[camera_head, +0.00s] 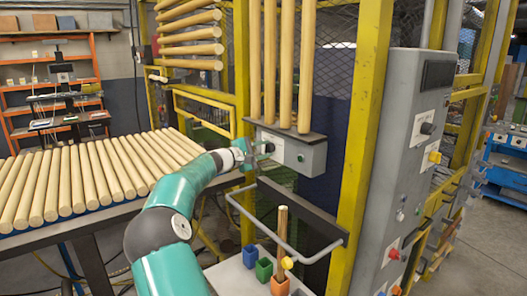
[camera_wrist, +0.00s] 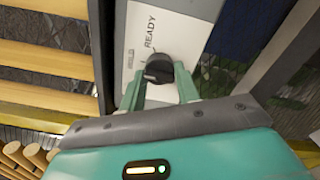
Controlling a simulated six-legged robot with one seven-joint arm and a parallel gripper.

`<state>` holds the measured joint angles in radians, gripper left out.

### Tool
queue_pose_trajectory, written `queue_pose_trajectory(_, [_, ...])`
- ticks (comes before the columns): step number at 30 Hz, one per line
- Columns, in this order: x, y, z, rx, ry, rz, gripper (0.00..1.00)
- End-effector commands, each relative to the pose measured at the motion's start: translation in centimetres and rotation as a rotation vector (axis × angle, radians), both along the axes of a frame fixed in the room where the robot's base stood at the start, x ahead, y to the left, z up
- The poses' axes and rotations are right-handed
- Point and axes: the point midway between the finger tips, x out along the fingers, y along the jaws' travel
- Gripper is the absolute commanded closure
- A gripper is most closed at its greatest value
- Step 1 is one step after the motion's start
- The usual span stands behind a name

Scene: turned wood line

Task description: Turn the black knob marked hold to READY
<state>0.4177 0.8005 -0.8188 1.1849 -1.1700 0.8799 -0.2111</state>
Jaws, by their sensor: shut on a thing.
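The black knob (camera_wrist: 158,66) sits on the pale front plate (camera_wrist: 180,30) of a grey box. READY is printed beside the knob, and smaller print, which looks like HOLD, stands to its left. Which mark the knob points to is not clear. My gripper (camera_wrist: 161,80) is shut on the knob, one green finger on each side. In the head view my gripper (camera_head: 255,150) reaches the left end of the grey control box (camera_head: 308,157), where the knob (camera_head: 268,147) is partly hidden.
Upright wooden rods (camera_head: 285,70) stand just above the box. A yellow frame post (camera_head: 368,110) and a grey cabinet (camera_head: 405,150) stand to the right. A grey bar handle (camera_head: 290,252) and small coloured bins (camera_head: 264,269) are below. A rod-covered table (camera_head: 95,178) is left.

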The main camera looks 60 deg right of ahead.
Motion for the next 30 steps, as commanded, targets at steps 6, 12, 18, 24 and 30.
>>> queue_pose_trajectory(6, [0.15, 0.07, 0.03, -0.094, -0.182, 0.000, 0.91])
queue_pose_trajectory(12, [0.10, 0.04, 0.13, -0.181, -0.351, 0.000, 0.91])
queue_pose_trajectory(18, [0.15, 0.07, 0.15, -0.266, -0.521, -0.001, 0.91])
queue_pose_trajectory(24, [0.11, 0.06, 0.21, -0.349, -0.683, 0.000, 0.91])
queue_pose_trajectory(30, [0.11, 0.09, 0.24, -0.417, -0.816, -0.001, 0.91])
